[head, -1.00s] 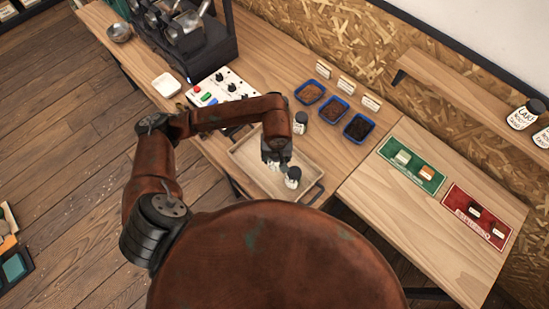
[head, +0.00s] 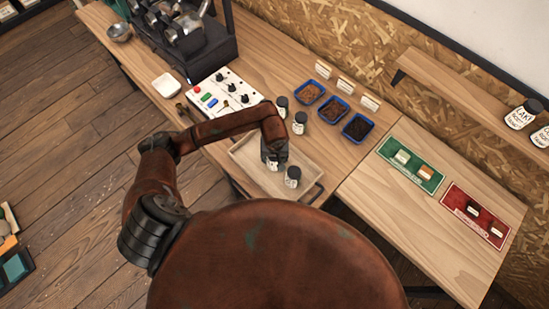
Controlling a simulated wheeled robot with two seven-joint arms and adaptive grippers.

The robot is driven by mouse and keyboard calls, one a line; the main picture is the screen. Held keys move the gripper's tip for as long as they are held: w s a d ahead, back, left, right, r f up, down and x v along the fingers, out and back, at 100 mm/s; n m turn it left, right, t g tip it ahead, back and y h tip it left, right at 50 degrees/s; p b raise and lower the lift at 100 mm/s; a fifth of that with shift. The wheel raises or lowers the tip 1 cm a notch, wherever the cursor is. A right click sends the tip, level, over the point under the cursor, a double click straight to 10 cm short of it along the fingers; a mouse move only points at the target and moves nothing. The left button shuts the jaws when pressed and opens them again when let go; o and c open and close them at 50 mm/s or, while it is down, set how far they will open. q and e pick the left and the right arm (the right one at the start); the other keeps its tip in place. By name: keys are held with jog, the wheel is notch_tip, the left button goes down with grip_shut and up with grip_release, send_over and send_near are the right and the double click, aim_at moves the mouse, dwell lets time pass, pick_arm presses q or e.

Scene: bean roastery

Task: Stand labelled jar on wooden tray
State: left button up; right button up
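The wooden tray (head: 245,165) lies on the bench in front of me. A dark-lidded jar with a white label (head: 292,177) stands upright on its right part. My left gripper (head: 273,163) points down over the tray, just left of that jar. A pale, jar-like patch shows at its fingertips; the fingers are too small and hidden to tell whether they are closed on it. Two more labelled jars, one nearer (head: 300,123) and one farther (head: 282,106), stand on the bench behind the tray. My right gripper is out of view.
Blue bins of grounds (head: 333,110) with small cards stand behind the tray. A control panel (head: 222,92) and a white dish (head: 166,85) lie to the left. A green mat (head: 411,166) and a red mat (head: 476,216) with small items lie right.

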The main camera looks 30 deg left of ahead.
pick_arm(q)
jog(key=o, duration=1.3)
jog(key=shift+f, duration=0.1)
jog(key=r, duration=0.4)
jog(key=s+r, duration=0.1)
jog(key=r, duration=0.7)
jog(key=shift+s+d+r, duration=0.1)
jog(key=shift+s+d, duration=0.2)
jog(key=shift+d, duration=0.1)
